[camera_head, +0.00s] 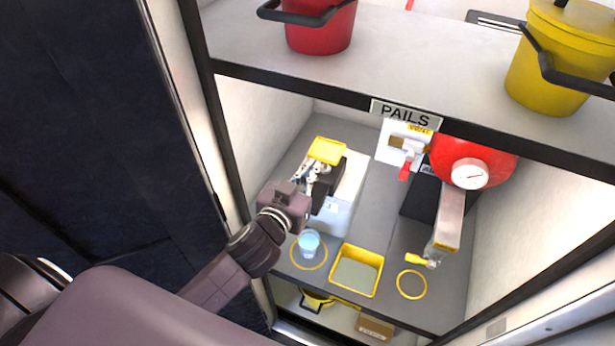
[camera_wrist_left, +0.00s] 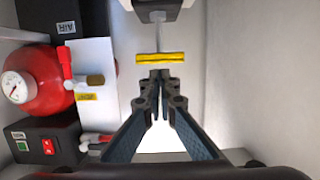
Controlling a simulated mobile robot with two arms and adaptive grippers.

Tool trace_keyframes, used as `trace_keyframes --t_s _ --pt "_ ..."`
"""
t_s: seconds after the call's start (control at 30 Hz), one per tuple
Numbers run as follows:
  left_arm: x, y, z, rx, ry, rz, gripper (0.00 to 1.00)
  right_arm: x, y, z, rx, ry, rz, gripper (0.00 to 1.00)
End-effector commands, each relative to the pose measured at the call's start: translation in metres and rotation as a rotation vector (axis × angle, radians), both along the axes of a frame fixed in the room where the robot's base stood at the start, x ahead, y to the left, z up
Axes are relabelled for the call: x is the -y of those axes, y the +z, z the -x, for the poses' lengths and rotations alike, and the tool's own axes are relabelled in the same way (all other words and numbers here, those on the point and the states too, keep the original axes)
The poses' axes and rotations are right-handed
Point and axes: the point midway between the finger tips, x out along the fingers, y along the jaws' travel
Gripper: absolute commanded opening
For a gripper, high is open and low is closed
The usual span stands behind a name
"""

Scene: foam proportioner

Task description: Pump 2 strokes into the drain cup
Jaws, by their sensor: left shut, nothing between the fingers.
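The pump's yellow handle plate (camera_head: 326,150) stands raised on a rod above the white and black pump body (camera_head: 337,213). In the left wrist view the yellow handle (camera_wrist_left: 160,58) shows as a bar on a grey rod. My left gripper (camera_head: 318,172) is shut and empty, its fingertips (camera_wrist_left: 160,74) close by the handle; I cannot tell whether they touch it. A clear cup with light blue contents (camera_head: 309,243), seemingly the drain cup, stands upright within a yellow ring on the grey counter, in front of the pump. My right gripper is not in view.
A yellow tray (camera_head: 338,268) lies right of the cup. Farther right are an empty yellow ring (camera_head: 411,284), a spout with a yellow lever (camera_head: 418,260) and a red tank (camera_head: 455,152) with a gauge. A shelf (camera_head: 420,62) with pails overhangs the bay; side walls enclose it.

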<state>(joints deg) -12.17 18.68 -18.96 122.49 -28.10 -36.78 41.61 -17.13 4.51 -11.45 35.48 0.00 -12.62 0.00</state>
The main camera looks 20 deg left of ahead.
Motion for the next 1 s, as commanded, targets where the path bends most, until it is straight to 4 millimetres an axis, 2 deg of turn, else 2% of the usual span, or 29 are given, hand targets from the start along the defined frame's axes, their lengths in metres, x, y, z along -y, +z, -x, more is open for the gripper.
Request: trace_keyframes --t_s 0.1,0.3,1.0 --pt "-0.001 0.002 0.014 0.000 0.000 0.001 0.00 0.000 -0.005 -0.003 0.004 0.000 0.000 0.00" --pt "-0.001 0.006 0.025 0.001 0.001 0.000 0.00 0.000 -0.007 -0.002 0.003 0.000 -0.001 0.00" --pt "-0.001 0.008 0.025 0.002 0.000 -0.001 0.00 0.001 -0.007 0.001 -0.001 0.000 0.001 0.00"
